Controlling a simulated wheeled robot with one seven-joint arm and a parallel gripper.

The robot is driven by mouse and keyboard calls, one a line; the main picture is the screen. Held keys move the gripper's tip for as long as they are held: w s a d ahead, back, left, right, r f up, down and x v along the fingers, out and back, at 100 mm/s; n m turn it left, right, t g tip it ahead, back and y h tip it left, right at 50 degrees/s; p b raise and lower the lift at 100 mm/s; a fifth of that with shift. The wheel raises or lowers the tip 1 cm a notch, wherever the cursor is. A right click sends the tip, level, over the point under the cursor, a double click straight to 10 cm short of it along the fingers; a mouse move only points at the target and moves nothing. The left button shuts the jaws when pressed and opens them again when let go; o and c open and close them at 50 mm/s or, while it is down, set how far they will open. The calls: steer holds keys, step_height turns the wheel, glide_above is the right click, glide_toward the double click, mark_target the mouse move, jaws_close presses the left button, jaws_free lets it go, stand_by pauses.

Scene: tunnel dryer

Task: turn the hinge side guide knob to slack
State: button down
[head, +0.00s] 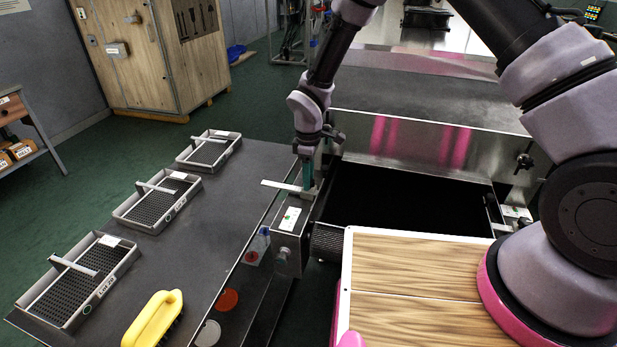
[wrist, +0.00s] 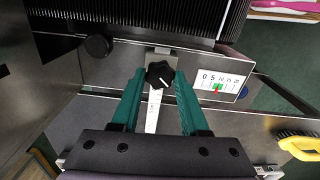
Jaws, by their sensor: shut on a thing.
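In the wrist view a black lobed knob (wrist: 160,75) with a white line on top sits between the teal fingertips of my gripper (wrist: 158,78). The gripper is shut on it. A pale metal strip (wrist: 153,112) runs from under the knob back between the fingers. A white scale plate (wrist: 218,86) marked 0 to 20, with a green patch and red pointer, lies right of the knob. In the head view my gripper (head: 312,178) reaches down to the steel side guide housing (head: 288,247); the knob is hidden there by the fingers. The scale plate (head: 290,218) shows too.
A dark belt opening (head: 400,200) lies right of the gripper. Another black knob (head: 524,160) is on the far right wall. The grey table (head: 215,230) at left holds several mesh trays (head: 120,285) and a yellow-handled brush (head: 153,318). A wood-topped surface (head: 420,270) is in front.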

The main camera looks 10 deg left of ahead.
steer(key=n, duration=0.4)
steer(key=shift+n, duration=2.1)
steer(key=shift+c, duration=2.2)
jaws_free()
steer(key=shift+r, duration=0.1)
step_height(320, 180, up, 11)
steer(key=shift+f, duration=0.2)
steer(key=shift+w+d+r, duration=0.1)
